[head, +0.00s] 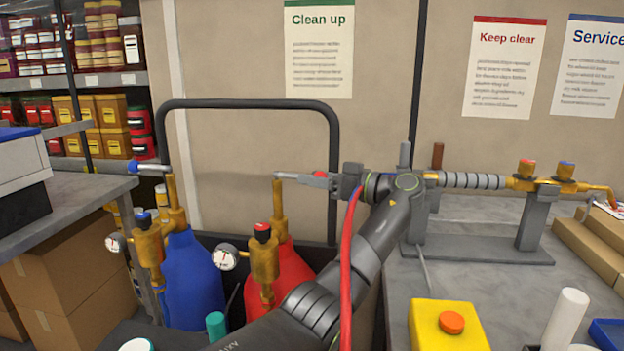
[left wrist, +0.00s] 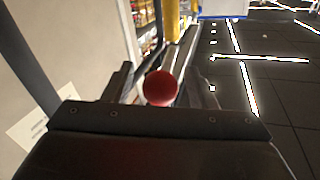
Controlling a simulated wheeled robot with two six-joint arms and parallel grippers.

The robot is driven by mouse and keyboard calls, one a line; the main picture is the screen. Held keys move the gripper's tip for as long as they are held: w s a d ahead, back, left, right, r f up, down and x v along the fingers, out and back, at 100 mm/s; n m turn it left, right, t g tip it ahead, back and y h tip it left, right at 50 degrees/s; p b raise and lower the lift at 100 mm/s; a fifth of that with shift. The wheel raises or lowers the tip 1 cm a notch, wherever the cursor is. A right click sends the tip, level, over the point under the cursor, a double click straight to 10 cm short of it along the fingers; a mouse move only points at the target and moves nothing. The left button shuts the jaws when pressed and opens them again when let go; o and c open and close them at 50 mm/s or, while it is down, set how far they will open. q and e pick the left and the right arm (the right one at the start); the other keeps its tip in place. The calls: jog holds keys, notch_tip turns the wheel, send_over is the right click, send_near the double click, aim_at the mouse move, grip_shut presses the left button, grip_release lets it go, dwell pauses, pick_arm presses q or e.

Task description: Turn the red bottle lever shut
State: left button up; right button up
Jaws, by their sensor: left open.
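The red bottle (head: 292,272) stands at the centre, with a brass valve (head: 263,262) and a brass post (head: 278,205). Its lever (head: 296,178) points right from the top of the post, roughly level, and ends in a red knob (head: 320,174). My left gripper (head: 325,181) reaches in from the right side of the lever, pointing left, at the knob. In the left wrist view the round red knob (left wrist: 161,88) lies between the two open fingers (left wrist: 162,84), with the lever running away beyond it. Whether a finger touches the knob cannot be told. My right gripper is not in view.
A blue bottle (head: 192,282) with a blue-tipped lever (head: 150,167) stands left of the red one. A dark rail (head: 250,104) rises behind both. A red hose (head: 347,255) hangs across my left arm. A bench with brass fittings (head: 545,185) and a yellow button box (head: 445,328) is right.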

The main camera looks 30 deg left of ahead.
pick_arm(q)
jog(key=d, duration=0.6)
jog(key=shift+d+b, duration=0.15)
jog(key=shift+b, duration=0.15)
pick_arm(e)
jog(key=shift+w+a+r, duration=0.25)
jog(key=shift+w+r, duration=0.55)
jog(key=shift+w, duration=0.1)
pick_arm(q)
jog(key=shift+w, duration=0.1)
